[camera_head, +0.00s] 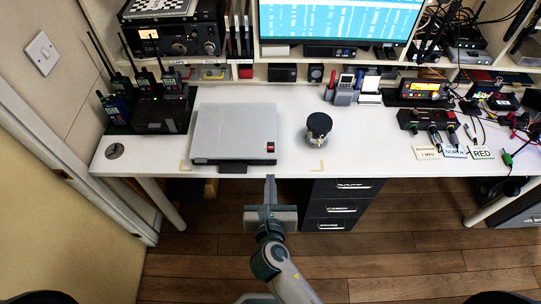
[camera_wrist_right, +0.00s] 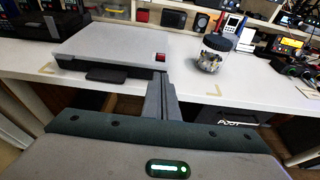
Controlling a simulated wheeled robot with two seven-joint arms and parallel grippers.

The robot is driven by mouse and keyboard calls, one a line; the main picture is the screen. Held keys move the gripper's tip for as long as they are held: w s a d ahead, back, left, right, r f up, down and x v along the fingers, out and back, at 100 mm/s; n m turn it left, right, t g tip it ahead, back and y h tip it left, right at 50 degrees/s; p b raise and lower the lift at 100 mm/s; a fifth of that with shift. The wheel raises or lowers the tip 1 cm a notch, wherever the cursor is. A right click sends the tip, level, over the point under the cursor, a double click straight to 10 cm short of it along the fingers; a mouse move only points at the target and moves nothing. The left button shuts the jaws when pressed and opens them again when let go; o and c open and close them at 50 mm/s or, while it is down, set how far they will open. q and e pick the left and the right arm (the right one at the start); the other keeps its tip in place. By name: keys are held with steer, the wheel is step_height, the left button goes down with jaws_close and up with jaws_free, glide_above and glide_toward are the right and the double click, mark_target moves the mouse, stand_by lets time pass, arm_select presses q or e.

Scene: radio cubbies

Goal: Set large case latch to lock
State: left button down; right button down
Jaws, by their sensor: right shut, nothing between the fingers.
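The large case (camera_head: 235,130) is a flat light-grey box lying shut on the white desk, near its front edge. A small red latch (camera_head: 270,147) shows at the right end of its front side; it also shows in the right wrist view (camera_wrist_right: 160,57). A dark handle (camera_head: 234,168) sticks out at the front of the case. My right gripper (camera_head: 270,180) is shut and empty, in front of the desk edge, just below and apart from the latch. In the right wrist view its fingers (camera_wrist_right: 161,90) are together, below the latch. My left gripper is not in view.
A jar with a dark lid (camera_head: 319,127) stands right of the case. Handheld radios (camera_head: 117,105) stand at the left. A black drawer unit (camera_head: 340,203) is under the desk. Cables and a control box (camera_head: 428,119) fill the right side. Desk between case and jar is clear.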

mark_target(271, 155)
steer(key=x, duration=0.3)
steer(key=p+x, duration=0.1)
steer(key=x, duration=0.3)
steer(key=r+x, duration=0.1)
steer(key=x, duration=0.2)
steer(key=shift+w+p, duration=0.3)
steer(key=shift+p, duration=0.1)
steer(key=shift+w+r+p, duration=0.15)
steer(key=shift+w+p, duration=0.2)
steer(key=shift+w, duration=0.85)
